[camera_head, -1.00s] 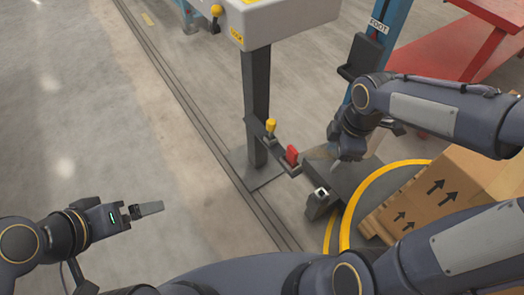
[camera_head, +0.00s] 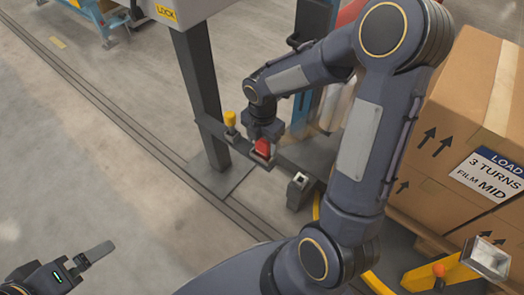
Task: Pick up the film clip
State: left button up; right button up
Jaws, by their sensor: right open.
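A small red piece (camera_head: 262,147), which looks like the film clip, sits upright in a dark holder bracket on the grey post. My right gripper (camera_head: 263,136) is directly above it, pointing down, with its jaws open. The fingers are small and dark here, and I cannot tell whether they are around the red piece or just over it. My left gripper (camera_head: 92,254) is at the lower left, far from the holder, over bare floor. Its fingers are seen edge-on, so their gap is hidden.
A yellow-topped handle (camera_head: 230,121) stands beside the red piece on the same bracket. The grey post (camera_head: 203,95) is just left. A dark block with a silver opening (camera_head: 299,187) stands to the right. Stacked cartons (camera_head: 455,125) fill the right. Floor at left is clear.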

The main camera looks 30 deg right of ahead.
jog(key=shift+f, duration=0.6)
jog(key=shift+r, duration=0.1)
jog(key=c, duration=1.1)
jog(key=shift+o, duration=0.2)
